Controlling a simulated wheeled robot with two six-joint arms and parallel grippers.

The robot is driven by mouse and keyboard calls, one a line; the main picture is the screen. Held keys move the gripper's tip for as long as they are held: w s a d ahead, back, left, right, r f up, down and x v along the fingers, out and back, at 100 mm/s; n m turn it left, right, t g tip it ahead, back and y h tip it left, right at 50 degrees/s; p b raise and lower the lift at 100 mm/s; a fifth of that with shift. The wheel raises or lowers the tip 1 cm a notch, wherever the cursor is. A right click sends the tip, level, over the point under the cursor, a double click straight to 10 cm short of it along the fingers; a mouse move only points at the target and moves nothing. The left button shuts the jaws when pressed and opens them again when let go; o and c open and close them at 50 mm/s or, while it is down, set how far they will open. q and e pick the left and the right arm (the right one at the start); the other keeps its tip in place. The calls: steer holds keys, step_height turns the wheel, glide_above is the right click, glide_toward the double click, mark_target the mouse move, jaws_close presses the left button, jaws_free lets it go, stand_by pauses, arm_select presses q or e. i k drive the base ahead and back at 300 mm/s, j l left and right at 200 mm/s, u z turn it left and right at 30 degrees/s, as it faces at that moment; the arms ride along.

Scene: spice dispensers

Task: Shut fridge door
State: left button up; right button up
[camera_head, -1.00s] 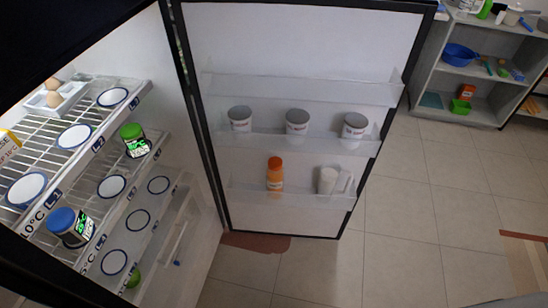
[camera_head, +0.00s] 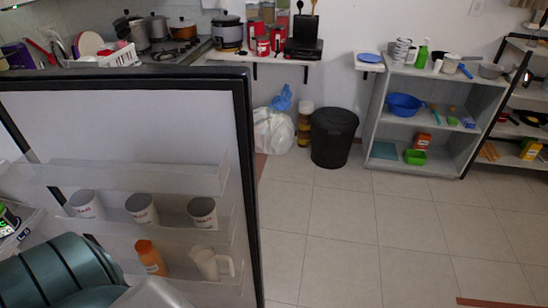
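The fridge door (camera_head: 120,120) stands open on the left, with its white inner face and dark edge towards me. Its clear shelves hold several white tubs with grey lids, one of them this tub (camera_head: 203,212), an orange bottle (camera_head: 150,258) and a white jug (camera_head: 210,263). A sliver of the fridge interior (camera_head: 22,232) shows at the left edge, with part of a green-labelled jar (camera_head: 8,218). A teal and grey part of my arm covers the lower left corner, in front of the door's lower part. Neither of my grippers is in view.
Tiled floor (camera_head: 330,235) is clear right of the door. A black bin (camera_head: 333,138) and a white bag (camera_head: 272,130) stand beyond. A grey shelf unit (camera_head: 440,90) with a blue bowl (camera_head: 404,105) is at the back right. A stove counter (camera_head: 180,50) is behind the door.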

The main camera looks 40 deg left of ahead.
mark_target(177, 135)
steer(key=i+l+z, duration=0.45)
steer(key=i+z, duration=0.2)
steer(key=i, duration=0.2)
steer(key=i+u, duration=0.4)
steer(key=i+l+u, duration=0.15)
steer(key=i+u, duration=0.4)
steer(key=u, duration=0.3)
steer(key=i+u, duration=0.2)
steer(key=u, duration=0.2)
steer(key=i+u, duration=0.2)
steer(key=u, duration=0.25)
steer(key=i+l+u, duration=0.15)
steer(key=u, duration=0.25)
steer(key=i+l+u, duration=0.1)
steer(key=u, duration=0.35)
steer(key=i+l+u, duration=0.15)
steer(key=u, duration=0.3)
steer(key=i+l+u, duration=0.2)
steer(key=u, duration=0.2)
steer(key=i+l+u, duration=0.15)
steer(key=u, duration=0.3)
steer(key=l+u, duration=0.4)
steer(key=i+l+u, duration=0.1)
steer(key=l+u, duration=0.35)
steer(key=j, duration=0.1)
